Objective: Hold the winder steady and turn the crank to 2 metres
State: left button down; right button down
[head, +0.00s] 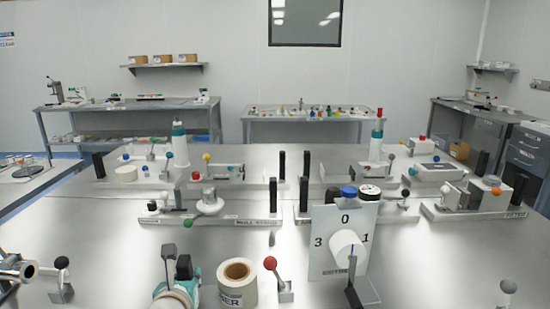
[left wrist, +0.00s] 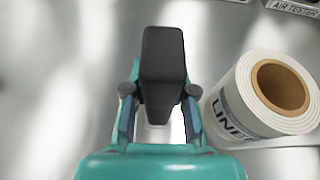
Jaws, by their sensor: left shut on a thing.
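My left gripper (head: 175,270) is at the front left of the table, shut on a dark upright grip post (head: 168,252). In the left wrist view the post (left wrist: 162,60) stands between its fingers. A white LINER roll (head: 238,284) with a brown core stands just right of the gripper; it also shows in the left wrist view (left wrist: 268,92). Right of it is a lever with a red ball (head: 270,263) on a grey block. A white dial plate (head: 328,222) carries 0, 1 and 3, with a white hub (head: 346,247) and a thin blue mark on it. My right gripper is not in view.
Several labelled fixtures with dark end posts, such as the one with an orange knob (head: 495,190), fill the table behind. Blue and black caps (head: 349,190) show just behind the dial plate. Bare steel lies between.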

pick_arm(q)
jog(key=shift+s+f, duration=0.1)
jog(key=shift+f, duration=0.2)
jog(key=c, duration=1)
grip_release()
jog(key=shift+r, duration=0.1)
jog(key=shift+o, duration=0.7)
jog(key=shift+r, duration=0.15)
jog(key=shift+r, duration=0.1)
jog(key=v, duration=1.1)
jog(key=shift+s, duration=0.4)
